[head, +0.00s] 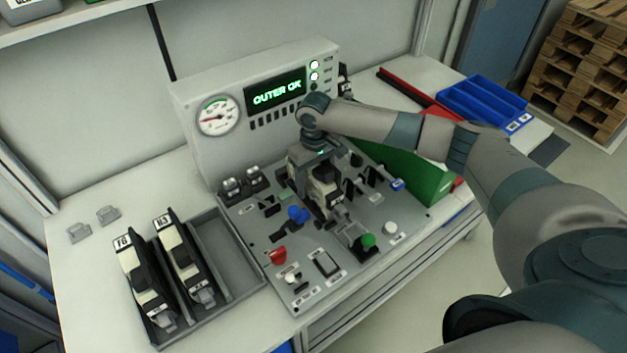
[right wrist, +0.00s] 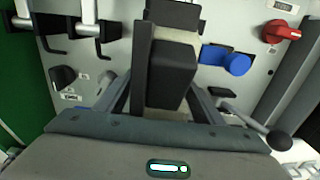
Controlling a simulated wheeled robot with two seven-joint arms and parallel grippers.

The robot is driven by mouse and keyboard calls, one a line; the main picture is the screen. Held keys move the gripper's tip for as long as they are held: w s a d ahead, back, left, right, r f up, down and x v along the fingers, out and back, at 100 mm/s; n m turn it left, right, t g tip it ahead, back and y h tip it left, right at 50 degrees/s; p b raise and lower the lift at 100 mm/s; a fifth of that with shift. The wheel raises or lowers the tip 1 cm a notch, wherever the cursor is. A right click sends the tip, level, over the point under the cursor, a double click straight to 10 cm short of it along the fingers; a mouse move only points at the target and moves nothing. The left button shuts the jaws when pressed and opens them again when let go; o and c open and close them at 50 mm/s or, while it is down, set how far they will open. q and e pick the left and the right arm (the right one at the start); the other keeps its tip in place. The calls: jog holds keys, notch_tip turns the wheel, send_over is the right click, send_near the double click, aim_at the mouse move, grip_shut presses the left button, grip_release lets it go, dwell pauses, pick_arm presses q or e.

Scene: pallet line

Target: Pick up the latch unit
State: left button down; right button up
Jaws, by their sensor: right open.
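A cream-and-black unit (head: 325,188), which I take to be the latch unit, sits in the middle of the grey fixture panel (head: 250,222). My right gripper (head: 318,178) is right above it, pointing down. In the right wrist view the unit's black block (right wrist: 172,72) lies between the two open fingers (right wrist: 165,100). I cannot tell whether a finger touches it. Two similar units, labelled T6 (head: 140,275) and H3 (head: 183,258), lie in a grey tray (head: 228,250) at the left. My left gripper is out of view.
The panel carries a blue knob (head: 297,215), a red knob (head: 278,256), a green knob (head: 368,241) and several levers. Behind it a tester's display (head: 276,94) reads "OUTER OK". The tray's right part is empty.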

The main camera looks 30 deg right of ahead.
aim_at(315, 171)
jog(key=c, duration=1.4)
jog(key=shift+r, duration=0.15)
jog(key=shift+r+b, duration=0.5)
jog(key=shift+r, duration=0.05)
notch_tip(315, 171, up, 2)
jog(key=shift+r+b, duration=0.25)
jog(key=shift+b, duration=0.4)
jog(key=s+d+r+b, duration=0.3)
jog(key=s+d+r, duration=0.4)
jog(key=s, duration=0.1)
jog(key=shift+s+d, duration=0.3)
jog(key=shift+d, duration=0.1)
jog(key=shift+r, duration=0.15)
